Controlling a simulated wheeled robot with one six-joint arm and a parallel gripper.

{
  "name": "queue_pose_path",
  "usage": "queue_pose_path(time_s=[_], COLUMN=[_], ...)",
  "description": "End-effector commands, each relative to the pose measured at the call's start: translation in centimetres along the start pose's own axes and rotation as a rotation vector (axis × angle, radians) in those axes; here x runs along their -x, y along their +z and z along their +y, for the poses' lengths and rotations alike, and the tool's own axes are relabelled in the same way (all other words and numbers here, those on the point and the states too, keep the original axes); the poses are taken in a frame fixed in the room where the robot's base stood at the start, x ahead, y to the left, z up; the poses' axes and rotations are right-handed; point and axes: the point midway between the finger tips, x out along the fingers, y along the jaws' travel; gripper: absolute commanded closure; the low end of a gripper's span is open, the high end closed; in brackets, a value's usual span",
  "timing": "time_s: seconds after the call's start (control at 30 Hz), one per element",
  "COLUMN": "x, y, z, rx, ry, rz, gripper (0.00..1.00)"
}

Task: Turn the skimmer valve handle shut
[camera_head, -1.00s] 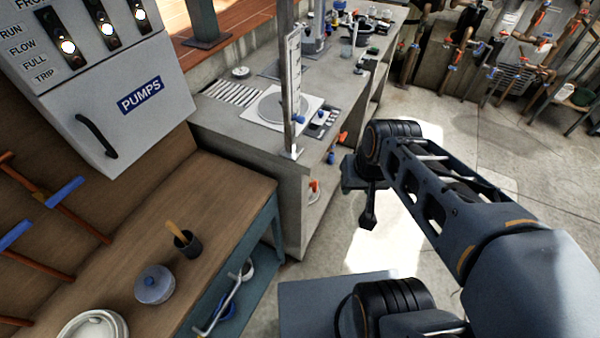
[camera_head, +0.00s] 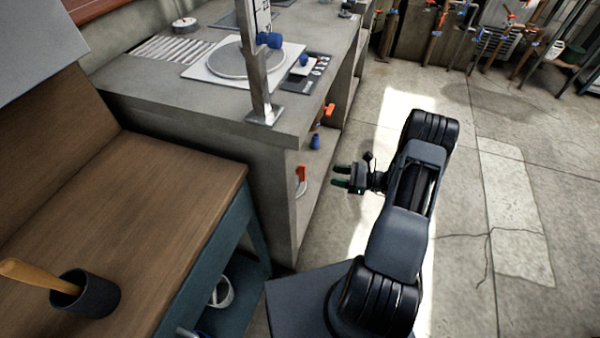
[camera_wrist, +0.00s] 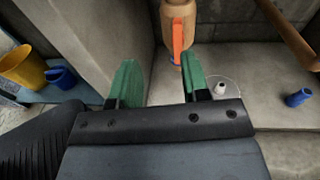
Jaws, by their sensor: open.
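An orange lever handle (camera_head: 301,176) shows in the open side bay under the concrete counter. In the wrist view an orange lever (camera_wrist: 178,42) stands upright against a tan pipe body (camera_wrist: 181,15), beyond my fingers; I see no label naming it the skimmer valve. A second orange handle (camera_head: 328,110) sticks out under the counter's edge. My gripper (camera_head: 341,176) is open and empty, to the right of the bay and apart from the handles. Its green fingers also show in the wrist view (camera_wrist: 160,74), with a gap between them.
A concrete counter (camera_head: 190,108) carries a round lid, and a metal post stands at its edge. A wooden bench (camera_head: 130,190) with a dark cup (camera_head: 92,296) is at left. A blue piece (camera_wrist: 299,97) lies on the bay floor. Open floor (camera_head: 470,190) is at right.

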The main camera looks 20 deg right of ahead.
Motion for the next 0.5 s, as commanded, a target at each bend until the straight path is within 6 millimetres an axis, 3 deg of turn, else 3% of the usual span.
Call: queue_pose_path(time_s=[0.03,0.1,0.27,0.5], x=[0.3,0.6,-0.2,-4.5], y=[-1.8,-2.8,-3.7,-3.6], z=[-0.1,-0.3,-0.5,-0.7], rx=[-0.024,-0.044,-0.063,-0.065], ry=[-0.033,-0.064,-0.089,-0.084], rz=[-0.018,-0.038,-0.056,-0.057], gripper=[0.57,0.57,0.57,0.57])
